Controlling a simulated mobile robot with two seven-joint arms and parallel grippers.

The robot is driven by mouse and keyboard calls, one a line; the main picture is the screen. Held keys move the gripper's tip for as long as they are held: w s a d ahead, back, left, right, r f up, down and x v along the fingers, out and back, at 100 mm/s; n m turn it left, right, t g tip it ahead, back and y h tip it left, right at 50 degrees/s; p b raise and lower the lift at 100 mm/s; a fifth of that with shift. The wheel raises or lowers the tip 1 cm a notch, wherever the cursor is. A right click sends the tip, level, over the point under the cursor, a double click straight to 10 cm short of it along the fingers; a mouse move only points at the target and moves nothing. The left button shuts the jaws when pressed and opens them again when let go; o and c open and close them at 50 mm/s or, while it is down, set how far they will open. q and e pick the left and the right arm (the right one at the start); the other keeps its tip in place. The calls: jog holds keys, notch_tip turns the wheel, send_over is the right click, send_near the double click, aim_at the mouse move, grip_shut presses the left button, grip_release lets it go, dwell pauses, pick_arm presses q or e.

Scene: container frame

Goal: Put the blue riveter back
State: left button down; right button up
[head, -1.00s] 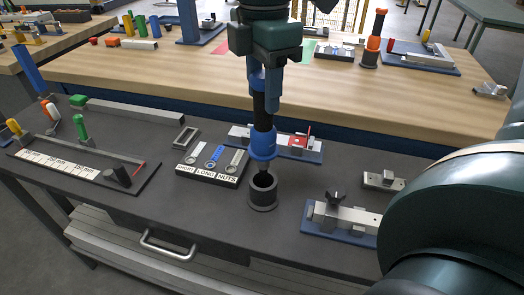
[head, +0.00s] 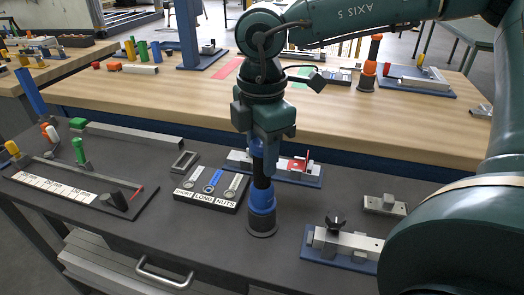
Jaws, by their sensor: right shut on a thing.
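The blue riveter (head: 262,199) is a black tool with blue bands. It stands upright with its lower end in the dark round holder (head: 262,229) on the dark table. The blue lower band meets the holder's rim, so the holder's opening is hidden. My right gripper (head: 264,152) points straight down and is shut on the upper part of the riveter. The fingertips are partly hidden by the gripper body. My left gripper is not in view.
A rack labelled SHORT, LONG, NUTS (head: 211,190) stands close left of the holder. A blue-based fixture (head: 275,167) is just behind, another fixture (head: 343,246) at the right. An orange tool (head: 369,70) stands on the wooden table (head: 190,85).

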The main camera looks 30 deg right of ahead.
jog(key=shift+f+b, duration=0.35)
jog(key=shift+b, duration=0.05)
jog(key=o, duration=1)
jog(key=shift+r, duration=0.1)
jog(key=shift+r+p, duration=0.45)
jog(key=shift+p, duration=0.4)
notch_tip(320, 180, up, 11)
jog(key=shift+f, duration=0.1)
jog(key=shift+r, duration=0.65)
jog(key=shift+s, duration=0.1)
